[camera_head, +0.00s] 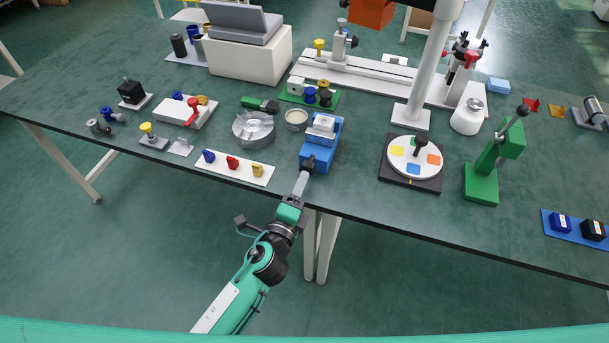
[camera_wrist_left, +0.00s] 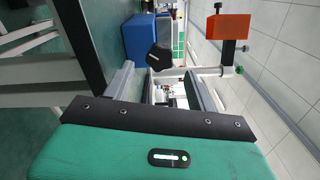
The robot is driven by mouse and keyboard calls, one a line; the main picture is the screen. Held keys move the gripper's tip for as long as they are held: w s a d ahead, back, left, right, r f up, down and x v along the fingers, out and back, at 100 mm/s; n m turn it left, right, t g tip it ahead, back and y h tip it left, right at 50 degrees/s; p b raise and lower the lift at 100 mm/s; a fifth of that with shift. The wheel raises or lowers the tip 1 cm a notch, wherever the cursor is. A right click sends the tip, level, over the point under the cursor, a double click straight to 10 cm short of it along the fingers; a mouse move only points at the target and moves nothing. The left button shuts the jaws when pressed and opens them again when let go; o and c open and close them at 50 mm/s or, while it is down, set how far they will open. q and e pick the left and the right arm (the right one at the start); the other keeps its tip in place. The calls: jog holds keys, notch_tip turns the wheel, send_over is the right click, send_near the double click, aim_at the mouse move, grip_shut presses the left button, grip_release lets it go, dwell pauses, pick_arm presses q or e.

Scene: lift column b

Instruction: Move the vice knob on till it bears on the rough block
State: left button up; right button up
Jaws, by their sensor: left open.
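The blue vice (camera_head: 318,155) stands near the front edge of the green bench. A pale grey block (camera_head: 322,124), likely the rough block, sits in its top; whether the jaw touches it is too small to tell. The black vice knob (camera_head: 308,163) is on the vice's near end. My left gripper (camera_head: 303,178) is open, just in front of the knob. In the left wrist view, the knob (camera_wrist_left: 158,57) shows beyond the open fingers, roughly between their tips, with the blue vice body (camera_wrist_left: 146,36) behind it. No finger is clearly touching the knob. My right gripper is not in view.
Left of the vice lie a white strip with coloured knobs (camera_head: 215,169) and a round grey fixture (camera_head: 253,143). Right stand a disc with coloured patches (camera_head: 413,172) and a green lever press (camera_head: 483,182). Bench between vice and disc is clear.

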pick_arm(q)
jog(key=b+v, duration=0.1)
jog(key=v, duration=0.6)
jog(key=shift+s, duration=0.2)
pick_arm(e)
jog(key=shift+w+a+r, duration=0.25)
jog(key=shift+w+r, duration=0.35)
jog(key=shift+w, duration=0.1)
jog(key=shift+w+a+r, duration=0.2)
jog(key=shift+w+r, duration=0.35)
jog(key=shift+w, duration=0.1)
pick_arm(q)
jog(key=shift+f, duration=0.1)
